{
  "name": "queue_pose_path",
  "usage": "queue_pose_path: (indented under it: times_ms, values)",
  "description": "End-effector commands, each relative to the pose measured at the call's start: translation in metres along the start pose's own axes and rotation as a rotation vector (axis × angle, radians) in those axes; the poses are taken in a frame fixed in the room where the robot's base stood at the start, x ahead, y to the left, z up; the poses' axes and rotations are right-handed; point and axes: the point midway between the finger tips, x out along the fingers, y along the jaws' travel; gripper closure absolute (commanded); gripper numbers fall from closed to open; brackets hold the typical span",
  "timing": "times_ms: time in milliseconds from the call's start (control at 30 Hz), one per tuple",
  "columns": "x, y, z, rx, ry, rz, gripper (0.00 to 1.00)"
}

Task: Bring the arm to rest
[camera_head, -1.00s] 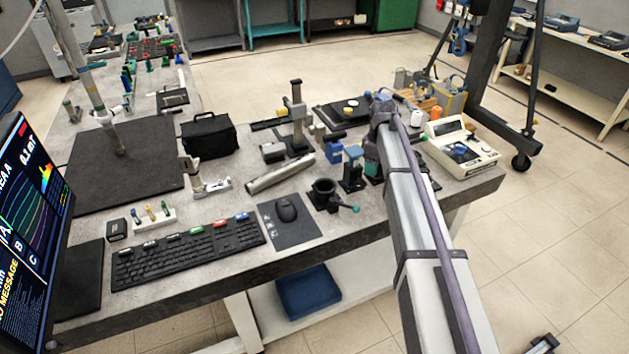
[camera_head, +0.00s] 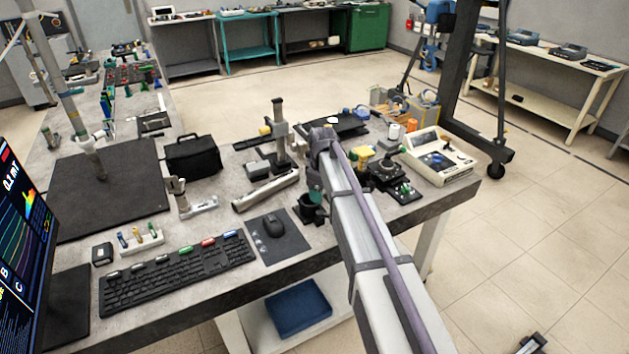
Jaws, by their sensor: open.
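My arm (camera_head: 358,245) runs from the lower right up over the front edge of the workbench (camera_head: 160,318). It is a grey-white link with a purple cable along it. Its far joint (camera_head: 322,143) is above the middle of the bench. My gripper cannot be made out; it seems hidden behind or below the arm. No object shows as held.
Under or beside the arm are a black cup-like fixture (camera_head: 311,212), a metal cylinder (camera_head: 266,190) and an upright stand (camera_head: 279,132). A black stage (camera_head: 387,172) and a white instrument (camera_head: 440,158) are to the right.

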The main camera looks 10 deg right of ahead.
Motion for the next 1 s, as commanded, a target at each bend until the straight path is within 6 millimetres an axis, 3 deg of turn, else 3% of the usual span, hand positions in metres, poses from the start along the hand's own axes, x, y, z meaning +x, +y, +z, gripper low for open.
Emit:
queue_pose_path:
  times_ms: [133, 233, 267, 400, 500, 600, 700, 1000]
  values:
    - [0.000, 0.000, 0.000, 0.024, 0.000, 0.000, 0.34]
    - [0.000, -0.010, 0.008, 0.196, 0.000, 0.000, 0.34]
    - [0.000, -0.026, 0.021, 0.285, 0.000, 0.000, 0.34]
    - [0.000, -0.126, 0.100, 0.692, -0.001, 0.000, 0.34]
    - [0.000, -0.184, 0.146, 0.864, -0.001, 0.001, 0.34]
    - [0.000, -0.218, 0.173, 0.908, 0.000, 0.001, 0.34]
    - [0.000, -0.229, 0.182, 0.907, 0.000, 0.001, 0.34]
    - [0.000, -0.227, 0.180, 0.904, -0.001, 0.001, 0.34]
